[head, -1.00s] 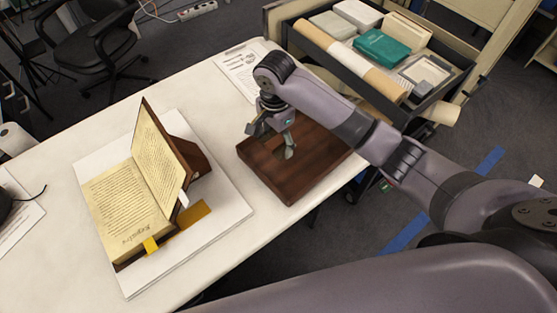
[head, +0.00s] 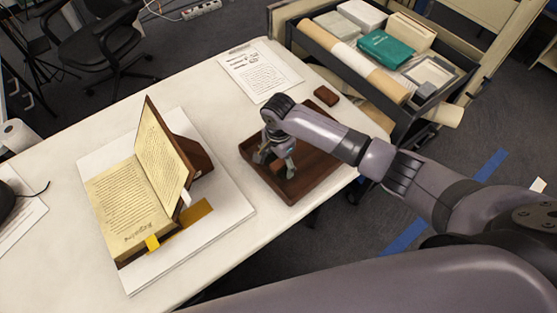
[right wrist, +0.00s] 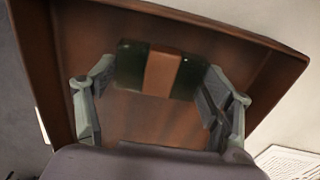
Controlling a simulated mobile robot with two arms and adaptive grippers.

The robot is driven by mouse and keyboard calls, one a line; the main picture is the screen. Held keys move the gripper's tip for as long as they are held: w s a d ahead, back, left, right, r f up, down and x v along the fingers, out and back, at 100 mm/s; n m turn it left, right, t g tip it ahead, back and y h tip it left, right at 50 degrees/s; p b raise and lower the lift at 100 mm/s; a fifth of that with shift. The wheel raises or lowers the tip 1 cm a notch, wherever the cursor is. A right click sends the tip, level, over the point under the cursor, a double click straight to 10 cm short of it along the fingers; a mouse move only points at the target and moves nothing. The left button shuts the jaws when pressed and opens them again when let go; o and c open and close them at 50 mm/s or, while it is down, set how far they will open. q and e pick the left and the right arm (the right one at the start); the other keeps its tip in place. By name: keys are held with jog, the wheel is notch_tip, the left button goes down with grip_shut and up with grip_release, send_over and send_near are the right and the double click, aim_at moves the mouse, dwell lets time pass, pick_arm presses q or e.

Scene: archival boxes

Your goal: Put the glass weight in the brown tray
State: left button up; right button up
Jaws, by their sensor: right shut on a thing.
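The brown tray (head: 296,190) is a shallow wooden tray near the table's right edge. My right gripper (head: 279,168) reaches down over it in the head view. In the right wrist view, the fingers of my right gripper (right wrist: 158,86) are shut on the two ends of a dark green block with a brown band, which looks like the glass weight (right wrist: 130,62). The tray (right wrist: 75,40) spreads behind and around it. The weight is inside the tray's outline; I cannot tell whether it touches the tray floor. My left gripper is not in view.
An open book (head: 130,200) on a white board lies left of the tray. A printed sheet (head: 260,75) and a small brown block (head: 326,95) lie behind the tray. A cart (head: 400,120) with boxes stands beyond the table's right edge.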

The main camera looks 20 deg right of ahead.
aim_at(278, 164)
jog(key=o, duration=1.4)
jog(key=shift+f, duration=0.1)
jog(key=shift+c, duration=0.2)
notch_tip(278, 164, up, 12)
